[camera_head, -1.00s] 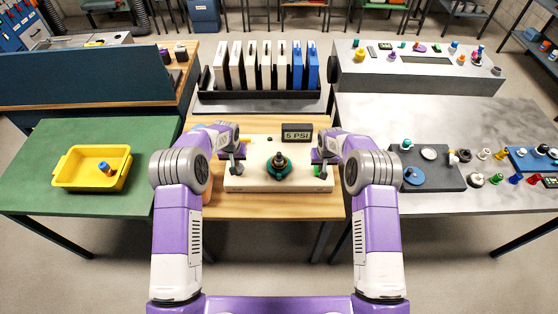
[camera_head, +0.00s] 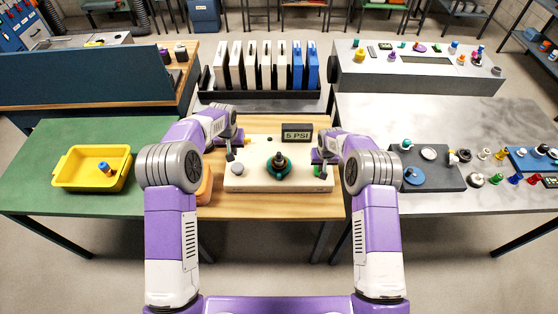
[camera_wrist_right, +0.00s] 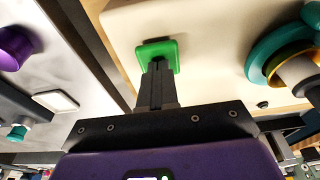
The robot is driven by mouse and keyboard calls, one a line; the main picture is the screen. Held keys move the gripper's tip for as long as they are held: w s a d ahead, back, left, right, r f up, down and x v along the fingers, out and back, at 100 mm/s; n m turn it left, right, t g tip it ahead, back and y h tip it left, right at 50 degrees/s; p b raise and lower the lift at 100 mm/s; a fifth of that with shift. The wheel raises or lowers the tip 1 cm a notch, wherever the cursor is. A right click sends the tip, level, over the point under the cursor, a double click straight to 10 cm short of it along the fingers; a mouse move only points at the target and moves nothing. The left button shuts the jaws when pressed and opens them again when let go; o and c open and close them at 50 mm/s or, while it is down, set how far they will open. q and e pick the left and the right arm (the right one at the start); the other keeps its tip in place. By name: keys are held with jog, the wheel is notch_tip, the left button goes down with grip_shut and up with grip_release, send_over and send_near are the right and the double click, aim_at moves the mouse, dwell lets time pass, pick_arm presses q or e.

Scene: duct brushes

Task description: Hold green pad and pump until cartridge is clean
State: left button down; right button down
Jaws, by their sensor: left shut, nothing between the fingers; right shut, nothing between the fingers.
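A cream base (camera_head: 262,183) sits on the wooden table and carries a teal round fitting with a dark knob (camera_head: 279,164) at its middle. A green square pad (camera_wrist_right: 157,50) is on the base in the right wrist view. My right gripper (camera_wrist_right: 158,68) is shut, its fingertips at the pad's near edge; whether they press on it I cannot tell. The right gripper also shows in the head view (camera_head: 321,170). Which object is the cartridge is unclear.
A display (camera_head: 297,133) reading "5 PSI" stands behind the base. A black rack (camera_head: 262,97) holds several white and blue slabs. An orange object (camera_head: 205,185) lies left of the base. A yellow tray (camera_head: 63,180) is on the green table.

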notch_tip(320, 180, up, 7)
dwell(0.8)
dwell(0.4)
